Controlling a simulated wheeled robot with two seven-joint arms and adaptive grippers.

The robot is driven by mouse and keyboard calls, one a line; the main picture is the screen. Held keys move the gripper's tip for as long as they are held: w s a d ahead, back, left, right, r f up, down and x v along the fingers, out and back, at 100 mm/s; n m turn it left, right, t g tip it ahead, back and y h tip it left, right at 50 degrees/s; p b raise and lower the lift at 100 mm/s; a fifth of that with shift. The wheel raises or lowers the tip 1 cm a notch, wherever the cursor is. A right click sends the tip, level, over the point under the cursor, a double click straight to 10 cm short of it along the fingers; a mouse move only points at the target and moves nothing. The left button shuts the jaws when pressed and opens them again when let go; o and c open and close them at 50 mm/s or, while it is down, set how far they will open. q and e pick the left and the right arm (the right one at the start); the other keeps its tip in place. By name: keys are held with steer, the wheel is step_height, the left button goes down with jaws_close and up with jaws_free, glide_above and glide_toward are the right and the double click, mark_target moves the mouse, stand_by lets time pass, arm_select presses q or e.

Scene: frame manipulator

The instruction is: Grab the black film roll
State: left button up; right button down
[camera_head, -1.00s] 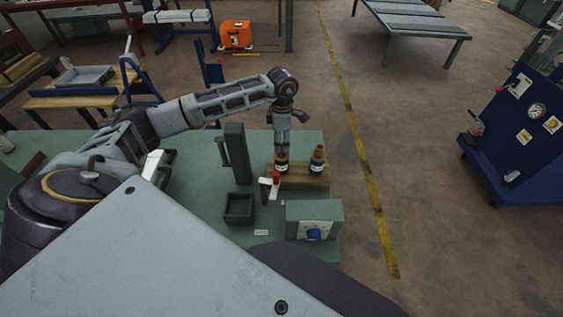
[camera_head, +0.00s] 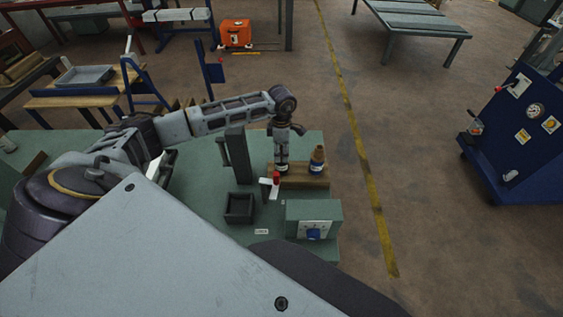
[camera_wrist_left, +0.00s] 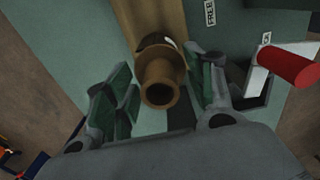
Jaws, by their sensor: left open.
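A roll with a brown, hollow top, a dark body and a pale label (camera_head: 282,169) stands upright on a wooden block (camera_head: 299,183); I take it for the black film roll. A similar roll with a brown top and blue-black body (camera_head: 318,162) stands beside it on the right. My left gripper (camera_head: 282,155) points down over the first roll. In the left wrist view the brown hollow top (camera_wrist_left: 160,78) sits between the open fingers of the left gripper (camera_wrist_left: 163,88), with gaps visible; its lower body is mostly hidden. My right gripper is not in view.
The red handle also shows in the wrist view (camera_wrist_left: 290,66).

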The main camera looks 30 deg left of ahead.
arm_select(q)
steer(key=c, duration=0.5)
jaws_close()
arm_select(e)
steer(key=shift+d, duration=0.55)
arm_select(q)
steer(key=shift+r, duration=0.15)
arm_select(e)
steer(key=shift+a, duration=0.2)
arm_select(q)
steer(key=shift+w+r, duration=0.1)
steer(key=shift+r, duration=0.4)
step_height(320, 180, up, 8)
steer(key=shift+f+b, duration=0.15)
steer(key=shift+b, duration=0.5)
steer(key=shift+r, duration=0.55)
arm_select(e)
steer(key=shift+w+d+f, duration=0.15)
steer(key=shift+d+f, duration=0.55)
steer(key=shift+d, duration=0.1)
